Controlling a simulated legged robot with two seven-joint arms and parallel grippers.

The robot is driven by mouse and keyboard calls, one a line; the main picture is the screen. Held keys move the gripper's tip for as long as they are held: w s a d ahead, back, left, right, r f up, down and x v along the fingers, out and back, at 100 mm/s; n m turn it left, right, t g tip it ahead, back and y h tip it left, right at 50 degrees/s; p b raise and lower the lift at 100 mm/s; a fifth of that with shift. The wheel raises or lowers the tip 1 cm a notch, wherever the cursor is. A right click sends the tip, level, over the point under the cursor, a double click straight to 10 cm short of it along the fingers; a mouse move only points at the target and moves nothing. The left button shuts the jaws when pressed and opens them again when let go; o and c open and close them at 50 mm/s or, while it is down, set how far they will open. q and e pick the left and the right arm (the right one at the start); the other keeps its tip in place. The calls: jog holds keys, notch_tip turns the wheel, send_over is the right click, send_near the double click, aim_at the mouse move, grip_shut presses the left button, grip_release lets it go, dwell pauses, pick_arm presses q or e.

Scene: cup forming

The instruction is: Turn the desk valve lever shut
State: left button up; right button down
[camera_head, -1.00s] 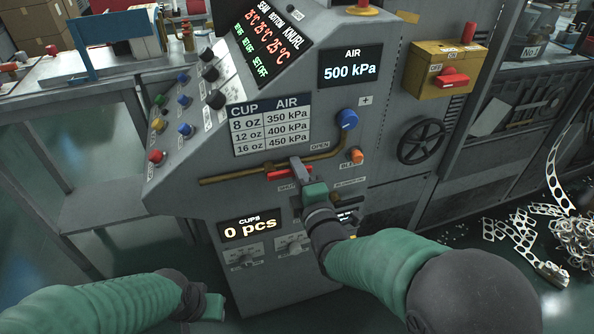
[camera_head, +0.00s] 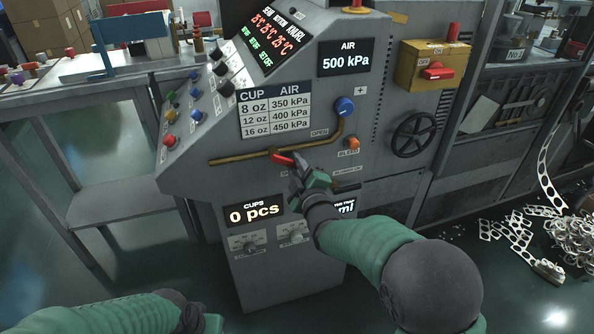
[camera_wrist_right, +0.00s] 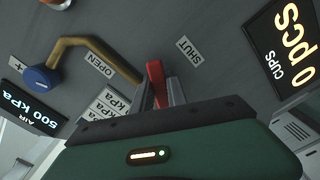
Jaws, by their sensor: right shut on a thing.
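The red valve lever (camera_head: 283,159) is on a brass pipe (camera_head: 236,158) on the front of the grey machine. It slants down to the right, at an angle to the pipe. My right gripper (camera_head: 297,168) is shut on the lever's outer end. In the right wrist view the lever (camera_wrist_right: 156,80) stands between the two fingers of the right gripper (camera_wrist_right: 161,95), beside the SHUT label (camera_wrist_right: 188,51); the OPEN label (camera_wrist_right: 99,65) is farther left. My left gripper (camera_head: 212,323) is low at the bottom left, away from the machine, its fingers unclear.
A blue knob (camera_head: 344,106) and an orange bleed button (camera_head: 352,143) are right of the lever. A black handwheel (camera_head: 413,135) is farther right. The AIR display (camera_head: 345,59) reads 500 kPa. The CUPS display (camera_head: 254,214) reads 0 pcs. Scrap metal strips (camera_head: 520,235) lie on the floor at right.

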aim_at(272, 168)
jog(key=a+f+m, duration=0.1)
jog(key=m, duration=0.2)
jog(key=s+a+f+m+b, duration=0.1)
jog(key=m, duration=0.2)
jog(key=a+f+m+b, duration=0.1)
jog(key=m, duration=0.2)
jog(key=shift+s+a+f, duration=0.2)
jog(key=shift+a+f, duration=0.05)
jog(key=shift+a, duration=0.05)
jog(key=shift+s+a+m, duration=0.2)
jog(key=shift+a+m, duration=0.5)
jog(key=shift+m, duration=0.7)
jog(key=c, duration=1.4)
grip_release()
jog(key=shift+o, duration=0.4)
jog(key=shift+r, duration=0.15)
